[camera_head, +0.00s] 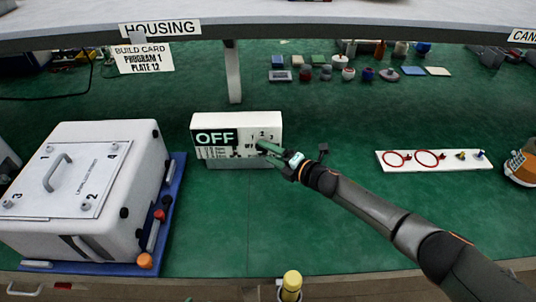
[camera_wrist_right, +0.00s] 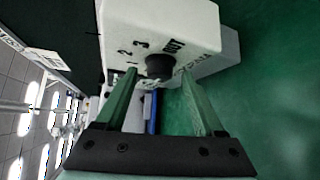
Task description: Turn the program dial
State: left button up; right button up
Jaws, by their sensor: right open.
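In the head view my gripper covers the dial area. My right gripper (camera_head: 264,149) reaches in from the right to the box's front. Its two green fingers (camera_wrist_right: 159,76) are open, spread either side of the dial; I cannot tell whether they touch it. My left gripper is not in view.
A white housing (camera_head: 95,180) with a handled lid sits on a blue tray (camera_head: 172,205) at left. A build card (camera_head: 143,58) reads PROGRAM 1, PLATE 12. A white strip with red rings (camera_head: 440,161) lies at right. Small parts lie at the back.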

jog(key=shift+w+a, duration=0.3)
grip_shut()
dwell(0.6)
